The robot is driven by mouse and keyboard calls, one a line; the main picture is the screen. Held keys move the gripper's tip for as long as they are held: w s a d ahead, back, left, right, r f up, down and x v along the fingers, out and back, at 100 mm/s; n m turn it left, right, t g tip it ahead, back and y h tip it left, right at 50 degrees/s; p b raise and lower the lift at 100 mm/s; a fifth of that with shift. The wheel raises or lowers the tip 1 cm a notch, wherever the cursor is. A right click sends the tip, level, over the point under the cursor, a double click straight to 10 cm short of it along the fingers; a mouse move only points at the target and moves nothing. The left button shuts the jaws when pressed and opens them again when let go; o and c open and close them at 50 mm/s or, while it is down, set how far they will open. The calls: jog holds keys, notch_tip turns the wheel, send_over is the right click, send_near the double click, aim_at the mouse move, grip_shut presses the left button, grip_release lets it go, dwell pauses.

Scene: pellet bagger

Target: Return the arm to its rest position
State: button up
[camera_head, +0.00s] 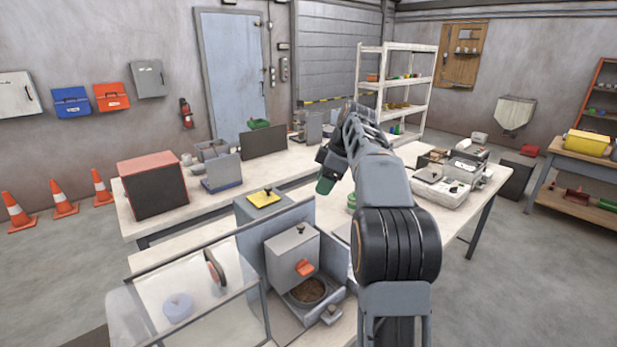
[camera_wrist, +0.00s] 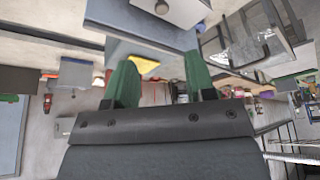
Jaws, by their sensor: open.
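My gripper (camera_wrist: 160,82) shows in the wrist view with its two green fingers spread wide apart and nothing between them. In the head view my gripper (camera_head: 326,185) is up over the benches at the middle, its green tip pointing down and to the left. My arm (camera_head: 385,190) reaches forward from the lower right and bends at the top. The wrist view is upside down, with the bench at the top.
The pellet bagger (camera_head: 292,255) with a bowl of pellets (camera_head: 308,291) stands on the near bench, below and left of my gripper. A black-fronted box (camera_head: 155,188) sits on the left bench. White shelves (camera_head: 395,80) stand behind. Open floor lies at the right.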

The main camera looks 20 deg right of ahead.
notch_tip(320, 180, down, 8)
jog(key=s+m+h, duration=0.2)
jog(key=s+m, duration=0.1)
jog(key=m, duration=0.7)
jog(key=s+a+f+m+t+h, duration=0.1)
jog(key=s+a+f, duration=0.1)
jog(key=s+a, duration=0.5)
jog(key=s+a+f+m+t+h, duration=0.1)
jog(key=s+a+f, duration=0.2)
jog(key=s+a, duration=0.4)
jog(key=s, duration=0.6)
jog(key=shift+a+f, duration=0.3)
jog(key=shift+a, duration=0.1)
jog(key=shift+c, duration=0.2)
